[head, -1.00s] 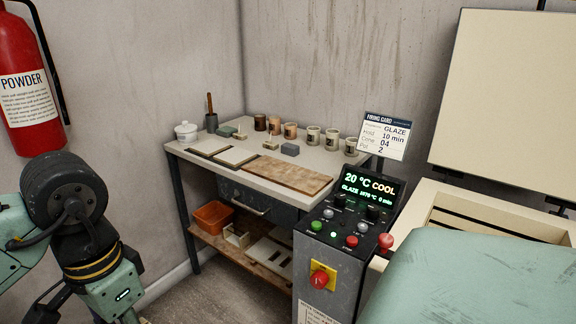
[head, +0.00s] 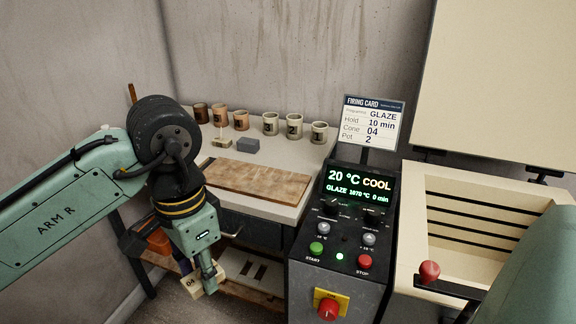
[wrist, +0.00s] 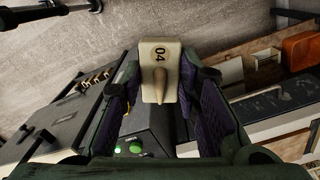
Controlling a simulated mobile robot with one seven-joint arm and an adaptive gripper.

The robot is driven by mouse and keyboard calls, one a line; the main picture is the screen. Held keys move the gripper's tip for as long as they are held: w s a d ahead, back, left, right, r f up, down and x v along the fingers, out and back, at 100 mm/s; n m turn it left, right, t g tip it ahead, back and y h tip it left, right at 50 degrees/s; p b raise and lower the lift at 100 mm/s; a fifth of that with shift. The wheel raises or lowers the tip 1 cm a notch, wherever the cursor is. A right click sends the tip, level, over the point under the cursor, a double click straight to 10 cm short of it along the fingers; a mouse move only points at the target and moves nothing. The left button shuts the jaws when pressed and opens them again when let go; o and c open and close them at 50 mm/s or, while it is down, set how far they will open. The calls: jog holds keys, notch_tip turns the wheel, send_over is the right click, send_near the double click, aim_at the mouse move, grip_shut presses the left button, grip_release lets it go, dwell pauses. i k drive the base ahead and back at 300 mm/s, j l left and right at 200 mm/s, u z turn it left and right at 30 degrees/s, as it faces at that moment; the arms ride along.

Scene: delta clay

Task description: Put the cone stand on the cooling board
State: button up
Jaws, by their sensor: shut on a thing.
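My gripper (head: 204,278) is shut on the cone stand (head: 188,286), a small cream block marked 04. In the wrist view, the cone stand (wrist: 160,55) sits between the two fingers of my gripper (wrist: 158,92), with a tan cone pointing from its face. It is held low, in front of the table and below the tabletop level. The cooling board (head: 257,181), a brown wooden slab, lies bare along the front of the tabletop, up and to the right of my gripper.
Several cups (head: 270,124) line the back of the table (head: 309,165). A grey block (head: 248,145) and a small stand (head: 222,142) lie behind the board. The kiln control box (head: 342,232) stands to the right, with the open kiln (head: 470,225) beyond.

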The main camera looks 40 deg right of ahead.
aim_at(253, 178)
jog(key=i+z, duration=0.35)
jog(key=i+j+z, duration=0.1)
jog(key=z, duration=0.25)
jog(key=i+j+z, duration=0.2)
jog(key=z, duration=0.15)
jog(key=i+j+z, duration=0.4)
jog(key=k+l, duration=0.05)
